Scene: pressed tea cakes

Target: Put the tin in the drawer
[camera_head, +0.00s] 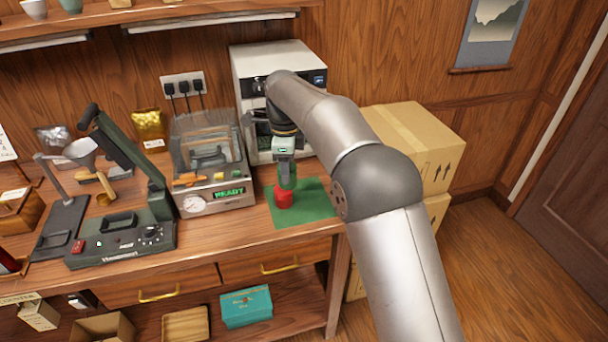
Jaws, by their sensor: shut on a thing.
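A small red tin (283,200) is on or just above the green mat (309,209) at the right end of the wooden workbench. My gripper (287,186) points down over the tin and is shut on it; the fingers are small and the tin's upper part is partly hidden. Two drawers sit under the bench top, each with a brass handle: a left drawer (120,292) and a right drawer (304,255). Both look closed. The right drawer is below the mat.
A clear-lidded machine (213,178) reading "READY" stands left of the mat, a white machine (256,72) behind it. A dark green press (121,238) is farther left. Cardboard boxes (440,137) stand to the right. A teal box (246,306) lies on the lower shelf.

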